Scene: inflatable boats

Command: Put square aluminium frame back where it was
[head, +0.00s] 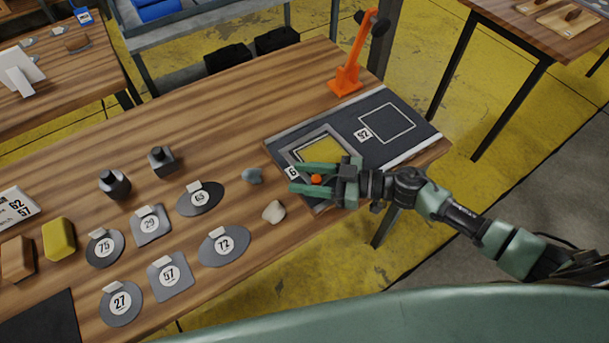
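The square aluminium frame (345,141) is a silver-grey square with a yellow area inside. It lies on the left part of a dark board (405,113) at the table's right end. My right gripper (294,178) is over the frame's near side, its two green fingers spread apart and pointing left. A small orange-red knob or ball (316,179) shows between the fingers; I cannot tell what it belongs to or whether a finger touches it. The gripper hides the frame's near edge and part of a number label. My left gripper is not in view.
An empty white square outline (387,123) with a label reading 52 (364,134) is on the board's right part. An orange clamp-like stand (347,80) rises behind. Two stones (274,212) and several numbered grey patches (224,244) lie left. The table's middle back is clear.

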